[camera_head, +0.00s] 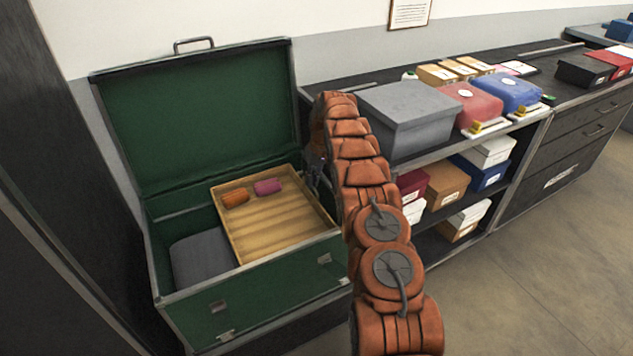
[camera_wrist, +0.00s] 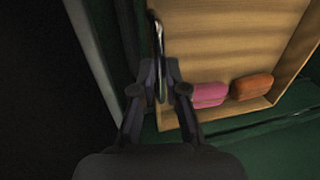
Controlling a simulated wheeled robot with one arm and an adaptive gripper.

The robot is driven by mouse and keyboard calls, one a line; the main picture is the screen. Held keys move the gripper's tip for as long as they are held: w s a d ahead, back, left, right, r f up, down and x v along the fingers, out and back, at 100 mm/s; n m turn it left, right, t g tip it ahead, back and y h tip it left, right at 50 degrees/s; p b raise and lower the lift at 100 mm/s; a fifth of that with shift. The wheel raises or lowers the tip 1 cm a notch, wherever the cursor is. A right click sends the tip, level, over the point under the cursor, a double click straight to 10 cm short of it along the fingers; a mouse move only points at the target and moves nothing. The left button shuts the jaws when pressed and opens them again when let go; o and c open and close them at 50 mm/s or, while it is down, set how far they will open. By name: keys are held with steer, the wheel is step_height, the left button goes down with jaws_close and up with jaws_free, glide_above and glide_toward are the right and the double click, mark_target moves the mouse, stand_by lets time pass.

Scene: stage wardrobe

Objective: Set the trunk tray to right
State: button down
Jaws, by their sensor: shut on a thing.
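The green trunk (camera_head: 250,308) stands open at the left, its lid (camera_head: 200,110) up against the wall. The wooden tray (camera_head: 285,228) sits inside it toward the right, a little askew. An orange roll (camera_head: 235,198) and a pink roll (camera_head: 267,186) lie at the tray's far end; the wrist view also shows the pink roll (camera_wrist: 208,95) and the orange roll (camera_wrist: 252,87). My gripper (camera_head: 315,172) is at the tray's right side. In the wrist view my gripper (camera_wrist: 160,85) is shut on a thin metal handle (camera_wrist: 157,45) at the tray's edge.
A dark grey bundle (camera_head: 200,262) lies in the trunk left of the tray. A black shelf (camera_head: 475,155) at the right holds a grey box (camera_head: 408,118), a red box (camera_head: 470,105), a blue box (camera_head: 510,92) and several smaller boxes. The floor (camera_head: 540,260) at the right is clear.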

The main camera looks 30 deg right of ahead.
steer(key=shift+d, duration=0.55)
steer(key=c, duration=1.2)
jaws_free()
steer(key=shift+a, duration=0.15)
